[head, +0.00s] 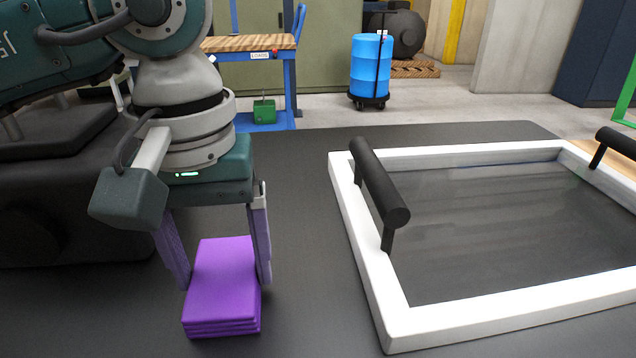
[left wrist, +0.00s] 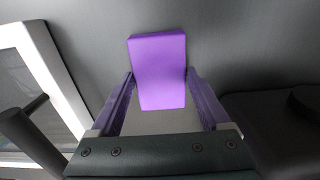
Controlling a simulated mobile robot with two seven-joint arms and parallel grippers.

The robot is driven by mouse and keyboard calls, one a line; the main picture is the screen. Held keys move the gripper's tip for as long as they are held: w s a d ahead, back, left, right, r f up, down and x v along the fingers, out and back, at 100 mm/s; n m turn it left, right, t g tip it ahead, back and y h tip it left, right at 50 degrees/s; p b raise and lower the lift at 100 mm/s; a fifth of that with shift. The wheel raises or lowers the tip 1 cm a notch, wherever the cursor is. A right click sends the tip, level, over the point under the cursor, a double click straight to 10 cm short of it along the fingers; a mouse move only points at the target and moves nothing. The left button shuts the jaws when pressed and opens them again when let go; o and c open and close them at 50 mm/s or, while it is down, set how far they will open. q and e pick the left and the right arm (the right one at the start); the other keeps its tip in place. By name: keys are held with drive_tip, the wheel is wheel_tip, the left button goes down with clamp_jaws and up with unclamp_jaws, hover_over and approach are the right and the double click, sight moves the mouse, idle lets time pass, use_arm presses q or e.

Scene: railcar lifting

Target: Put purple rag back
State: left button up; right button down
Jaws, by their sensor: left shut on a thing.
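The purple rag (head: 222,285) is a folded, layered stack at the lower left of the head view, on or just above the dark surface; I cannot tell which. My left gripper (head: 222,280) points down with one finger on each side of the rag and is shut on it. In the left wrist view the rag (left wrist: 158,70) sits between the two fingertips (left wrist: 160,78), its far end sticking out past them. My right gripper is not in view.
A white frame (head: 365,268) with black handles (head: 378,185) lies to the right on the dark surface (head: 310,240). Bare surface lies between the rag and the frame. A wood-topped cart (head: 250,42) and a blue barrel (head: 371,68) stand behind.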

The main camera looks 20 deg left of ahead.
sight(224, 272)
use_arm(q)
drive_tip(key=shift+f, duration=0.2)
drive_tip(key=o, duration=1)
drive_tip(key=shift+r, duration=0.1)
drive_tip(key=shift+r, duration=0.55)
wheel_tip(224, 272, up, 11)
drive_tip(key=shift+r+p, duration=0.1)
drive_tip(key=shift+p, duration=0.7)
